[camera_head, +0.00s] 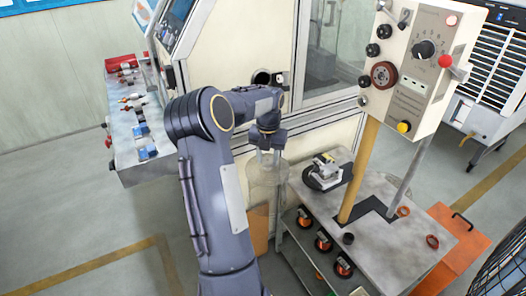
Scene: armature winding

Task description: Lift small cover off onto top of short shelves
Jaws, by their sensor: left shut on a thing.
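My left gripper (269,157) points down, shut on the top of the small cover. The small cover (267,183) is a see-through, roughly cylindrical shell, hanging below the gripper. It is beside the left edge of the short shelves, in front of the cream machine cabinet. The short shelves (398,258) have a grey metal top and a lower level with several orange-and-black parts. A small metal device on a dark round base (325,173) stands uncovered on the top, right of the cover. My right gripper is not in view.
A control box (415,65) on a yellow post rises from the shelf top. Small rings lie at the right of that top. An orange box (452,245) stands at right. A grey bench with parts (138,135) is at left.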

